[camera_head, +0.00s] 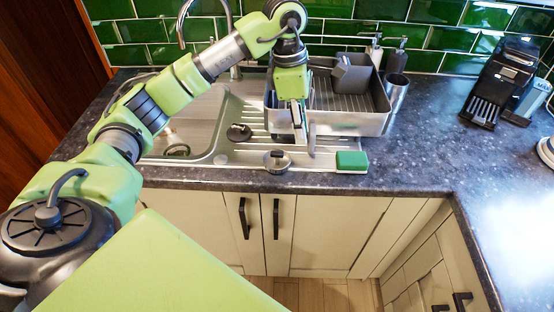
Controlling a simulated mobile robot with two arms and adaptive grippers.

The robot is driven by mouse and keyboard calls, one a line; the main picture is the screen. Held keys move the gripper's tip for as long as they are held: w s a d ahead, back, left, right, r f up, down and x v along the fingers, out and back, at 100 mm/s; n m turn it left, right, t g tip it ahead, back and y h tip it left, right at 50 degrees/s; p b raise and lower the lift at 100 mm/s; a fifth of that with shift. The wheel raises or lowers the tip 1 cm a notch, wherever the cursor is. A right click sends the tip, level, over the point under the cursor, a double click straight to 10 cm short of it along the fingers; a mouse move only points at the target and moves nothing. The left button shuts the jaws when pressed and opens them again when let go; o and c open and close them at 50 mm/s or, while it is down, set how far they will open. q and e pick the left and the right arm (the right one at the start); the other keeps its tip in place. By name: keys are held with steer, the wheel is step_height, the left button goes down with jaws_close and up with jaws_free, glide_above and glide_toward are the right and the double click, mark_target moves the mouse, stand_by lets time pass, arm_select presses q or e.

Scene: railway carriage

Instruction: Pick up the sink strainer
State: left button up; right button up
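A round metal piece with a dark knob, which looks like the sink strainer (277,160), lies on the front edge of the steel drainboard. A dark round piece, perhaps a plug (239,132), lies behind it to the left; I cannot be sure which of the two is the strainer. My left gripper (304,138) points down over the drainboard, right of both pieces and apart from them. Its fingers are seen nearly edge-on and against steel, so their opening is unclear. I see nothing held in it. My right gripper is not in view.
The sink basin (196,122) with a tall tap is left. A dish rack (350,118) stands behind and right of the gripper, with bottles and a metal cup (396,92). A green sponge (352,160) lies front right. A coffee machine (500,82) stands farther right.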

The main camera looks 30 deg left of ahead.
arm_select(q)
steer(key=r+y, duration=0.2)
glide_above(277, 152)
steer(key=shift+n+g, duration=0.3)
step_height(277, 152, down, 8)
steer(key=shift+s+f, duration=0.1)
steer(key=shift+f, duration=0.1)
step_height(277, 152, down, 4)
steer(key=shift+f+p, duration=0.25)
steer(key=shift+p, duration=1)
steer(key=shift+f, duration=0.5)
jaws_close()
